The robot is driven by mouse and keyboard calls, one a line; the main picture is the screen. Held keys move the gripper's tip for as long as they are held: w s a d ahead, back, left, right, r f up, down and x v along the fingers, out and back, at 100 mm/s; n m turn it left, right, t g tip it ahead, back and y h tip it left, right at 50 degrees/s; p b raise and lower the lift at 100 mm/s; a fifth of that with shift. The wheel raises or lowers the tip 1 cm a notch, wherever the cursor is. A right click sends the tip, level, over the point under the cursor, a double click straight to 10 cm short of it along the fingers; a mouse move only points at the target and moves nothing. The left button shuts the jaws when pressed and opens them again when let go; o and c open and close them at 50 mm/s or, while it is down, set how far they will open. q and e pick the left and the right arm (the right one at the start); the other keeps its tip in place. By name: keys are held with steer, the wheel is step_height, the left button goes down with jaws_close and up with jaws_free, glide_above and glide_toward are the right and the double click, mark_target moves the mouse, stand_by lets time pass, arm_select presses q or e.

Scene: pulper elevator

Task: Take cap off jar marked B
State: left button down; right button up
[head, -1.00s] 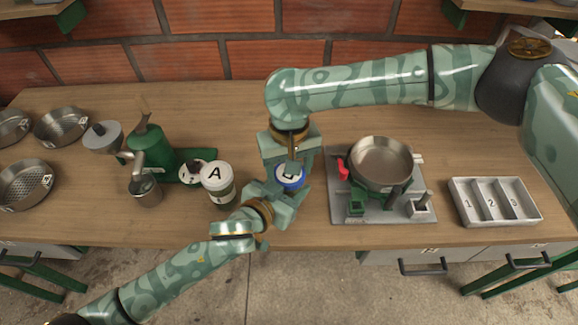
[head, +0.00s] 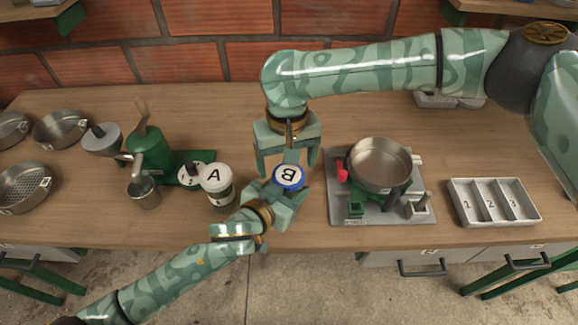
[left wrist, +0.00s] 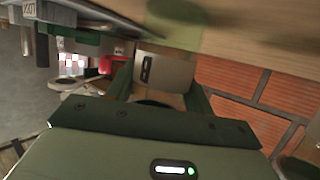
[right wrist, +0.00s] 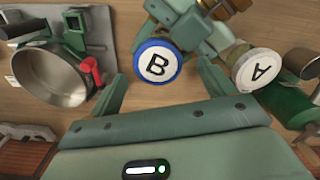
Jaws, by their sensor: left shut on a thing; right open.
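The jar marked B shows by its white cap with a blue rim and a black B (head: 288,177); the cap sits on top and the jar's body is mostly hidden.
A jar marked A (head: 216,180) stands just left of jar B. A green pulper-like machine (head: 148,145) is behind it. A grey plate with a steel pan (head: 381,165) and red handle is close on the right. A three-slot tray (head: 494,202) lies further right.

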arm_select(q)
steer(key=shift+c, duration=2.4)
jaws_free()
